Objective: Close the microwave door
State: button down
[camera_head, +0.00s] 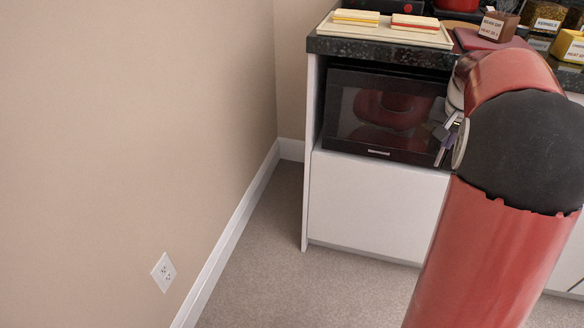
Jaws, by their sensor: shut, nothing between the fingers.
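The microwave (385,112) sits in an open bay under the dark countertop. Its dark glossy door faces me and mirrors a red shape. The door looks shut or nearly shut; I cannot tell whether a small gap remains. My arm hides the right end of the microwave. My gripper (441,144) is shut and empty, close in front of the door's right part. Whether its fingers touch the door is not clear.
The dark countertop (375,52) juts above the bay and holds a cream tray (385,33) and several labelled boxes. A white panel (375,205) lies below. A beige wall (130,120) stands at left. Carpet (270,270) in front is clear.

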jog(key=shift+w+d+r, duration=0.1)
jog(key=shift+w+d, duration=0.3)
jog(key=shift+w, duration=0.25)
jog(key=shift+r, duration=0.1)
